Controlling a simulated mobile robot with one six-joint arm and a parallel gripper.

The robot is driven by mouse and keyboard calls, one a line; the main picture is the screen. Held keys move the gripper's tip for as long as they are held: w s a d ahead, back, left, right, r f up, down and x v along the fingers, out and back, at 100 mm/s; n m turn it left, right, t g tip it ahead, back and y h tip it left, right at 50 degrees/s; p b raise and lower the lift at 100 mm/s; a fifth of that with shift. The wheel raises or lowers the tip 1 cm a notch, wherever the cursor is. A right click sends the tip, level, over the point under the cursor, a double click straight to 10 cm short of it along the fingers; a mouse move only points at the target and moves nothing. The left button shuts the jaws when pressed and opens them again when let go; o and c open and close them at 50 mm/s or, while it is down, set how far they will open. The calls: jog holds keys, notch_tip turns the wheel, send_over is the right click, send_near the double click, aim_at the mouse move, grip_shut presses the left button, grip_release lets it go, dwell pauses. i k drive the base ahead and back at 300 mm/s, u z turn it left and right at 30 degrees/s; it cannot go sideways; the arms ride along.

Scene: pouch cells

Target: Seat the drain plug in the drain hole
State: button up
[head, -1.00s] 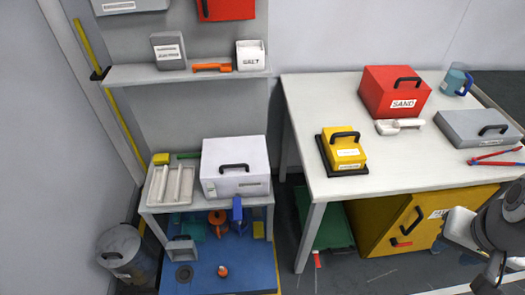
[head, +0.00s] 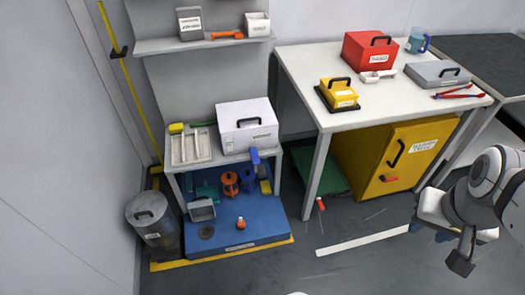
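In the head view, a small orange piece with a pale base, which looks like the drain plug (head: 240,223), stands on the blue floor platform (head: 262,226). A dark round spot, which looks like the drain hole (head: 206,232), lies to its left on the same platform, apart from it. Nothing visibly covers the spot. My gripper (head: 460,262) hangs at the lower right, over the grey floor, well to the right of the platform. Its fingers are too small and dark to tell open from shut, and I see nothing held.
A grey open box (head: 201,210), orange reel-like items (head: 230,183) and a blue item sit behind the plug. A low shelf table (head: 172,166) overhangs the platform's back. A grey bin (head: 152,228) stands left. Floor between platform and gripper is clear except a white stripe (head: 362,240).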

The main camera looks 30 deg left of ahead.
aim_at(267, 222)
jog(key=z, duration=0.1)
jog(key=k, duration=0.6)
jog(key=u, duration=1.3)
jog(key=i, duration=1.05)
jog(key=u, duration=0.15)
